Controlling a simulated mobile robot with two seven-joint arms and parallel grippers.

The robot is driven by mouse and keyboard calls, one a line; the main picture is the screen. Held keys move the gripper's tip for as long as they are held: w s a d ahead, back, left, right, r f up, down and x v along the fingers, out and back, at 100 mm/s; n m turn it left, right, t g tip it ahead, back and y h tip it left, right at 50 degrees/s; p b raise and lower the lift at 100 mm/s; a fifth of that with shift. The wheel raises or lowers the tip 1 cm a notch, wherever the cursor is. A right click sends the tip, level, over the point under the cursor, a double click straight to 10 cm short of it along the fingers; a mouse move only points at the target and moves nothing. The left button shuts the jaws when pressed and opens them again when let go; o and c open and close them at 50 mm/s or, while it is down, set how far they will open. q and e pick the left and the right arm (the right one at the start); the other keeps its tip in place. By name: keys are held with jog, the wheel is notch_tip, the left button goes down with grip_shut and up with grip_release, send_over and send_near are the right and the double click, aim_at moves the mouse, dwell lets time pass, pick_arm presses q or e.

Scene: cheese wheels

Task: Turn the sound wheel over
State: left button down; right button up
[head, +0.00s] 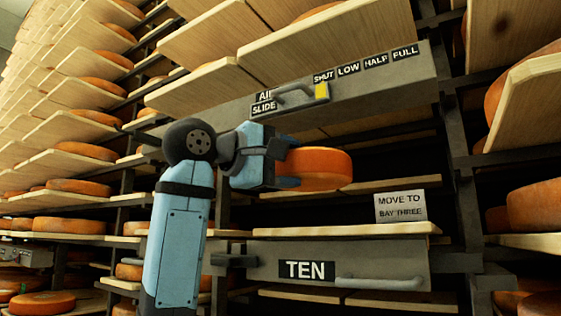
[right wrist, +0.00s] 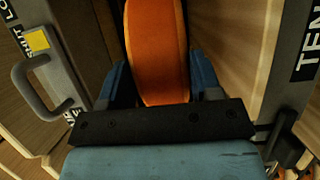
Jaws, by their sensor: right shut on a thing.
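An orange cheese wheel (head: 322,166) is gripped at its left edge by my right gripper (head: 284,167). It lies roughly flat, with its rim facing out, and is held above the wooden board (head: 340,230) of the shelf marked TEN, with a gap under it. In the right wrist view the wheel (right wrist: 157,45) stands between the two blue fingers of the gripper (right wrist: 160,80). Its far end runs out of the picture. My left gripper is not in view.
Above is a grey panel (head: 405,75) marked AIR SLIDE, with a handle (head: 293,92) and a yellow tab (head: 321,92). A card (head: 400,206) reading MOVE TO BAY THREE stands on the board's right. Racks of other wheels (head: 70,187) flank both sides.

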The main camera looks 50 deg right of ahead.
jog(key=shift+v, duration=0.85)
jog(key=p+v, duration=0.4)
jog(key=v, duration=1.6)
dwell(0.6)
jog(key=shift+w+a, duration=0.15)
dwell(0.5)
